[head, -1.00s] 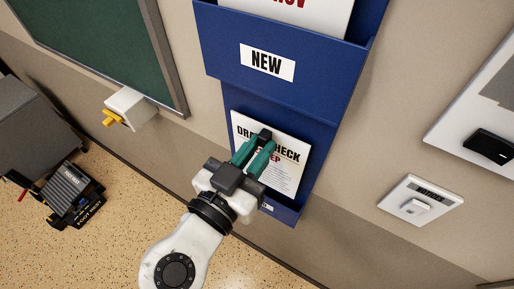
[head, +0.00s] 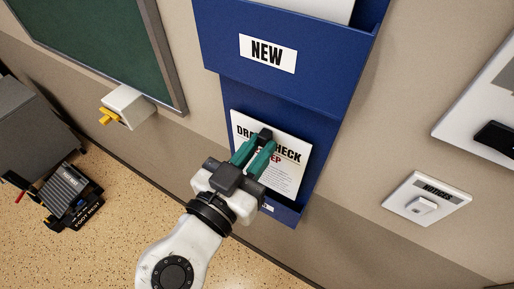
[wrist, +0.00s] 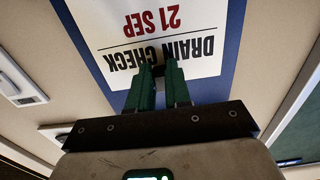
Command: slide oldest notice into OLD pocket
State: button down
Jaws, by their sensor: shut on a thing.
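A white notice (head: 291,178) headed "DRAIN CHECK" stands in front of the lower part of the blue wall rack (head: 311,103). It also shows upside down in the wrist view (wrist: 124,30), where it reads "21 SEP". My gripper (head: 264,136) is shut on the notice at its heading edge, with its teal fingers partly covering the text. In the wrist view the fingers (wrist: 166,72) meet at that edge. The lower pocket (head: 283,212) is mostly hidden behind my gripper and the notice; its label cannot be read. The upper pocket (head: 318,76) carries a "NEW" label and holds another white sheet (head: 310,8).
A green board (head: 85,40) hangs at left, with a white box with a yellow part (head: 124,107) below its frame. A white switch plate (head: 427,199) is on the wall at right.

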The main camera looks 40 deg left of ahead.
notch_tip(320, 180, down, 10)
jog(key=b, duration=1.1)
jog(key=shift+f, duration=0.2)
dwell(1.4)
dwell(0.5)
jog(key=c, duration=1)
grip_release()
jog(key=b+v, duration=0.1)
jog(key=v, duration=0.9)
jog(key=shift+s+d, duration=0.15)
jog(key=shift+s, duration=0.2)
